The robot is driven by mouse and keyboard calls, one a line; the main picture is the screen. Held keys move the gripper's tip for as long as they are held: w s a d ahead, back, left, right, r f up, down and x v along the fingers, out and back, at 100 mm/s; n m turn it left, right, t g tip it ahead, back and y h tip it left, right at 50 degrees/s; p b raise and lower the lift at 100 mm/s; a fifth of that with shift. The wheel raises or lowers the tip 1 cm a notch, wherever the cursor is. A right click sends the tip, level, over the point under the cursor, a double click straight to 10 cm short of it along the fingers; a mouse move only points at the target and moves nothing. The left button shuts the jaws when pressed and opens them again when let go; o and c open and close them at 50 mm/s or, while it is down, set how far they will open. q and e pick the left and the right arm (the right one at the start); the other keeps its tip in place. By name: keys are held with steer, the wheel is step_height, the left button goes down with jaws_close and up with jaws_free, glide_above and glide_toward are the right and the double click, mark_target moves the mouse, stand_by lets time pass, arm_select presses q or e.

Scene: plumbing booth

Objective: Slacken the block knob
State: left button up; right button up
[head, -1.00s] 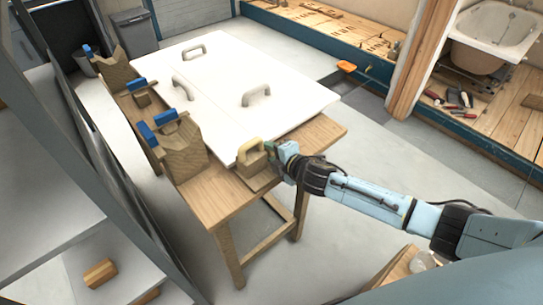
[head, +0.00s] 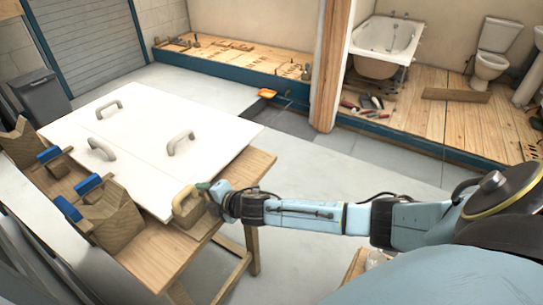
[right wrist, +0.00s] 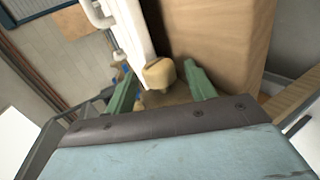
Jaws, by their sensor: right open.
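A pale yellow, rounded knob (head: 180,202) sits at a wooden block (head: 196,213) on the near right corner of the workbench, beside the white panel (head: 150,140). In the right wrist view the knob (right wrist: 159,73) shows close up, with the brown block (right wrist: 215,35) behind it to the right. My right gripper (head: 203,188) is at the block. In the wrist view its green fingers (right wrist: 159,80) are spread apart, one on each side of the knob, with visible gaps. I cannot tell how deep the knob sits between them. My left gripper is out of view.
Three grey handles stand up from the white panel, one of them near its right side (head: 181,143). Wooden blocks with blue-ended parts (head: 88,184) line the bench's left edge. Grey floor (head: 330,265) is open right of the bench. A bathtub (head: 386,47) stands far back.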

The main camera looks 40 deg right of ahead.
steer(key=r+g+p, duration=0.1)
steer(key=g+p, duration=0.1)
steer(key=p, duration=0.2)
steer(key=shift+w+h, duration=0.1)
steer(key=shift+h, duration=0.3)
steer(key=shift+g+h+p, duration=0.3)
steer(key=shift+g+p, duration=0.15)
steer(key=shift+g, duration=0.25)
steer(key=p+v, duration=0.3)
steer(key=v, duration=1.1)
steer(key=s+a+m+g, duration=0.1)
steer(key=s+a+m, duration=0.6)
steer(key=s+a, duration=0.15)
steer(key=s+d+f+m+g+h, duration=0.1)
steer(key=s+d+f+m+g, duration=0.1)
steer(key=s+m, duration=0.3)
steer(key=s+d+f+m+g+h+b, duration=0.1)
steer(key=s+d+f+m+g, duration=0.1)
steer(key=s+d+f+m, duration=0.2)
steer(key=shift+s+f+m, duration=0.3)
steer(key=shift+s+m, duration=0.6)
steer(key=shift+s, duration=0.75)
steer(key=shift+d, duration=0.15)
